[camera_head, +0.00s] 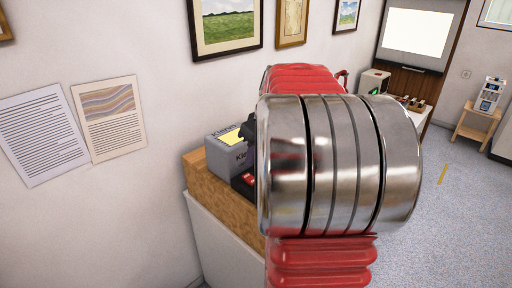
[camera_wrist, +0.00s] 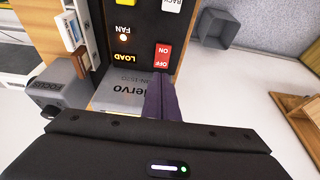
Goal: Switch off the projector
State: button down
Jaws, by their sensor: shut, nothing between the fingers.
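In the wrist view a black control panel (camera_wrist: 140,42) carries a red rocker switch (camera_wrist: 163,56) marked ON and OFF, with the lettering upside down. My gripper (camera_wrist: 161,78) is shut and empty, its dark purple fingers at the edge of the OFF half. I cannot tell whether they touch it or which half is pressed in.
A yellow LOAD label and a lit FAN lamp (camera_wrist: 124,37) are close to the switch. A grey FOCUS block (camera_wrist: 62,97) is at the left. In the head view a bright screen (camera_head: 417,32) hangs at the back, and a wooden stool (camera_head: 478,125) stands at the right.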

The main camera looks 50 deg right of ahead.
aim_at(247, 175)
jog(key=x, duration=0.5)
jog(key=shift+s+f, duration=0.3)
